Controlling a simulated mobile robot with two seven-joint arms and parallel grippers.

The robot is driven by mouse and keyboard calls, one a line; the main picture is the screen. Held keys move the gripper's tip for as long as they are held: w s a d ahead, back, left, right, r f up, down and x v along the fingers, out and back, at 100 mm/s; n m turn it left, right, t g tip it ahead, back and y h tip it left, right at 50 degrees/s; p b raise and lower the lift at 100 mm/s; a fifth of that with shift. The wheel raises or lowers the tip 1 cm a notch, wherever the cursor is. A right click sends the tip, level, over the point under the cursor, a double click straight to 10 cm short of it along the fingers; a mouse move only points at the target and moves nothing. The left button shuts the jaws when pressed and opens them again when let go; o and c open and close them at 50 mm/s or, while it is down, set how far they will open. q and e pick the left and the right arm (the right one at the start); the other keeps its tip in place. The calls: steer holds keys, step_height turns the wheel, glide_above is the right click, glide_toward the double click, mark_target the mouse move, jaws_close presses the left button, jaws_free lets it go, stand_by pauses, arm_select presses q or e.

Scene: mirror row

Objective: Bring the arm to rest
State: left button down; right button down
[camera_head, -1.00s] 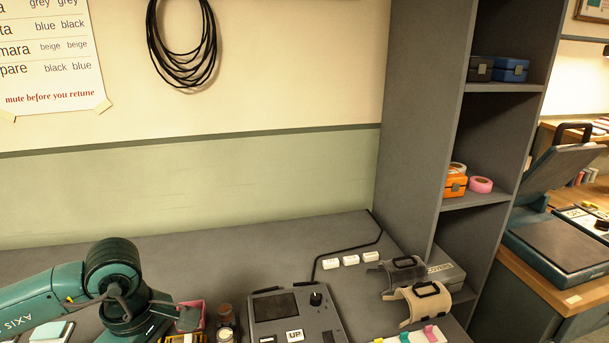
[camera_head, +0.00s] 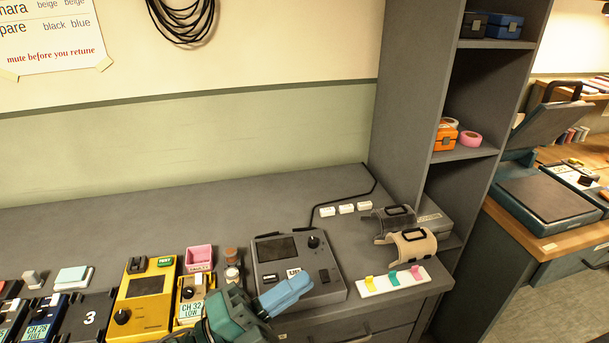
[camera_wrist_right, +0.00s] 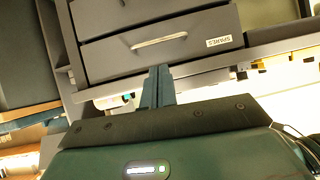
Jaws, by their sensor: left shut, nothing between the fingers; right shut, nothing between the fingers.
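A yellow device (camera_head: 147,299), a pink box (camera_head: 199,258) and several pedal-like units fill the desk's left. A white strip (camera_head: 375,287) with coloured clips and a beige cuff (camera_head: 412,245) are at right.

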arm_select(q)
steer(key=w+a+f+n+t+y, duration=0.2)
steer(key=a+f+n+t+y, duration=0.65)
steer(key=n, duration=0.75)
steer(key=s+a+f+n+g+y, duration=0.2)
steer(key=s+f+n+g+y, duration=0.1)
steer(key=f, duration=0.5)
steer(key=s+a+f+n+g+y+p, duration=0.1)
steer(key=s+a+f+n+g+y, duration=0.1)
steer(key=s+f+n+g+y, duration=0.2)
step_height(320, 180, down, 4)
steer(key=s+n+g, duration=0.1)
steer(key=s+n, duration=0.1)
steer(key=n, duration=0.1)
steer(key=shift+f+n, duration=0.25)
steer(key=shift+n, duration=0.15)
arm_select(e)
steer(key=shift+s+d+f+h, duration=0.1)
steer(key=shift+d+f+h, duration=0.1)
steer(key=shift+d+h, duration=0.15)
arm_select(q)
steer(key=shift+y, duration=0.25)
arm_select(e)
steer(key=shift+r, duration=0.1)
steer(key=shift+s+a+g, duration=0.1)
steer(key=shift+s+g, duration=0.1)
steer(key=shift+g, duration=0.1)
